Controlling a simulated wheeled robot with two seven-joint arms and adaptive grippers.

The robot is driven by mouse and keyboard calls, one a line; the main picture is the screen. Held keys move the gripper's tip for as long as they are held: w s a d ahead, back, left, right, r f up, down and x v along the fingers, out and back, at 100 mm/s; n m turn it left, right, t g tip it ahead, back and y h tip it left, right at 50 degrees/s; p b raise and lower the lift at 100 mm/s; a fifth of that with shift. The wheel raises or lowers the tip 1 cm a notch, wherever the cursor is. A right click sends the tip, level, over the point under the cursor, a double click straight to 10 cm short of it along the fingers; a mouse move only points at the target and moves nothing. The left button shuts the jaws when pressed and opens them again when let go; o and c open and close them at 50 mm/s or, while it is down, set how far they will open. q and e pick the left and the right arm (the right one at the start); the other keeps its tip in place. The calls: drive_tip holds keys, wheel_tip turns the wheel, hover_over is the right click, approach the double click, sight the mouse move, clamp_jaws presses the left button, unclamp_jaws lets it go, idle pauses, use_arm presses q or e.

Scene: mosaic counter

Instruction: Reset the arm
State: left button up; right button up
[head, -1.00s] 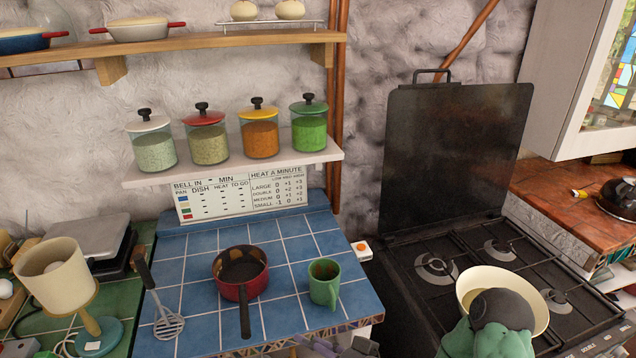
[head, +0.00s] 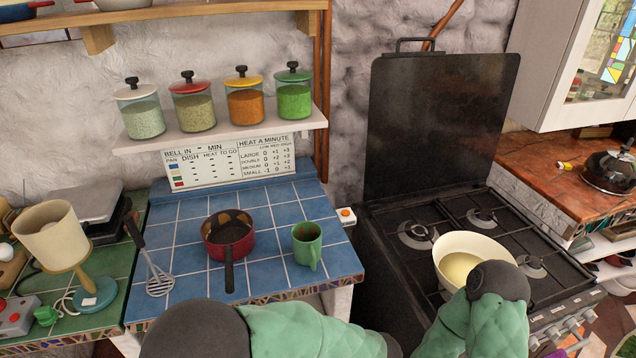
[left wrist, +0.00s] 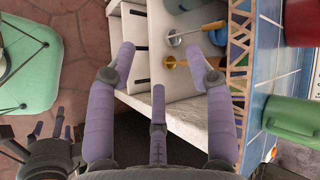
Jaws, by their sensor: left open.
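My left gripper (left wrist: 165,95) shows in the left wrist view with its purple fingers spread and nothing between them. It hangs in front of the counter, beside the blue tiled top and white shelves. My right gripper (left wrist: 52,130) shows small at the lower left of that view; its finger opening is unclear. In the head view, my left arm (head: 290,330), padded green with dark joints, crosses the bottom middle. My right arm (head: 485,310) is bent at the lower right, its dark elbow overlapping the cream pan's near edge. Neither gripper shows in the head view.
A red saucepan (head: 228,236), a green mug (head: 307,245) and a slotted masher (head: 158,283) lie on the blue tiled counter (head: 185,262). A cream pan (head: 455,245) sits on the black stove (head: 400,210). A lamp (head: 52,240) stands left. Several jars line the shelf above.

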use_arm(q)
drive_tip(key=s+f+n+g+h, duration=0.2)
drive_tip(key=s+f+g+h, duration=0.25)
drive_tip(key=f, duration=0.55)
drive_tip(key=s+f+n+g+h, duration=0.2)
drive_tip(key=s+f+g+h, duration=0.3)
drive_tip(key=f, duration=0.6)
drive_tip(key=w+a+f+n+t+h, duration=0.1)
drive_tip(key=a+f+n+t+h, duration=0.2)
drive_tip(key=a+f+n+t, duration=0.1)
wheel_tip(320, 180, down, 2)
drive_tip(key=shift+w+f+n+t, duration=0.1)
drive_tip(key=shift+w+n+t, duration=0.2)
drive_tip(key=shift+n+t, duration=0.4)
drive_tip(key=shift+a, duration=0.1)
